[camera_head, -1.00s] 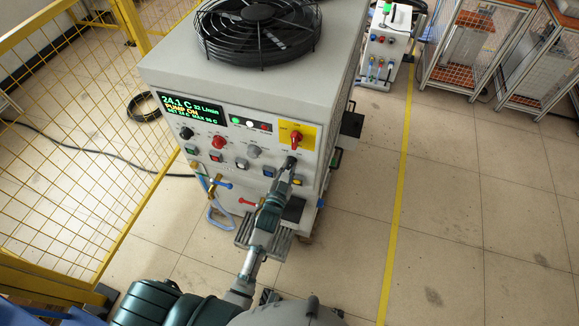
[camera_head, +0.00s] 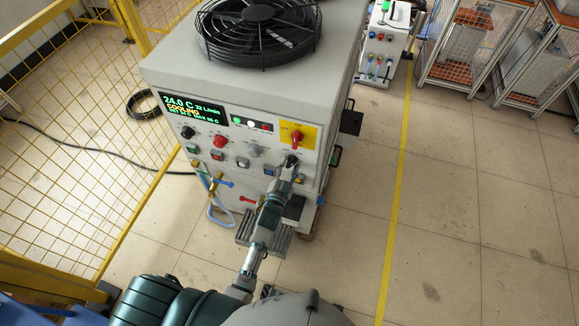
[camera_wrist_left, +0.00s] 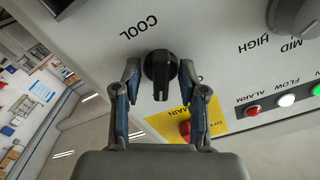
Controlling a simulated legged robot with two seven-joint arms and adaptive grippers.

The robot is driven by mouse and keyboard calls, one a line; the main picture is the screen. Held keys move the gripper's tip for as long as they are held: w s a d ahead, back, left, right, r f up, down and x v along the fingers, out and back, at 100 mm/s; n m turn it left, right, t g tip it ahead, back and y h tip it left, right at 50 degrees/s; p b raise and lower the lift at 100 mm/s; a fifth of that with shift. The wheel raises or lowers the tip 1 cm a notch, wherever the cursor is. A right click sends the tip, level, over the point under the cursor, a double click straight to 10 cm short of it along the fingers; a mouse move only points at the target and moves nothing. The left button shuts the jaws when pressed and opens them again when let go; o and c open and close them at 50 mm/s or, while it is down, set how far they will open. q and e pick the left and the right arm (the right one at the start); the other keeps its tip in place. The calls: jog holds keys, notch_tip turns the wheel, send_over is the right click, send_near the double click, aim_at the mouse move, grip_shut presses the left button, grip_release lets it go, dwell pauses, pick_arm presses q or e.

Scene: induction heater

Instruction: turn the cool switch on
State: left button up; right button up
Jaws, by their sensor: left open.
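The cool switch is a black rotary knob (camera_wrist_left: 160,72) with the label COOL beside it in the left wrist view, where the picture is upside down. In the head view the knob (camera_head: 290,160) is at the right of the front panel, below the red main switch (camera_head: 297,138), and partly covered by my gripper. My left gripper (camera_wrist_left: 162,85) is open, with one finger on each side of the knob; I cannot tell whether they touch it. The display (camera_head: 191,108) reads 24.0 C, 22 L/min and COOLING. My right gripper is not in view.
The heater cabinet (camera_head: 250,75) has a black fan (camera_head: 258,30) on top. Other knobs and buttons, hoses and valves (camera_head: 217,184) crowd the panel left of my arm. A yellow mesh fence (camera_head: 75,150) stands at the left.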

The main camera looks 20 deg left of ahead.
pick_arm(q)
jog(key=s, duration=1.2)
jog(key=shift+a, duration=0.2)
jog(key=shift+f, duration=0.1)
jog(key=s+f+n+g, duration=0.1)
jog(key=s+f+g, duration=0.25)
jog(key=f, duration=0.65)
jog(key=s+f+g, duration=0.2)
jog(key=s+f, duration=0.2)
jog(key=f, duration=0.6)
jog(key=s+f+n+g, duration=0.1)
jog(key=s+f+g, duration=0.2)
jog(key=f, duration=0.7)
jog(key=s+a+f+n+g, duration=0.1)
jog(key=s+a+f+g, duration=0.2)
jog(key=s+f, duration=0.5)
jog(key=s+a+f+n+g, duration=0.1)
jog(key=s+a+f+g, duration=0.2)
jog(key=s, duration=1.3)
notch_tip(320, 180, down, 6)
jog(key=shift+a+r+g, duration=0.2)
jog(key=shift+g, duration=0.95)
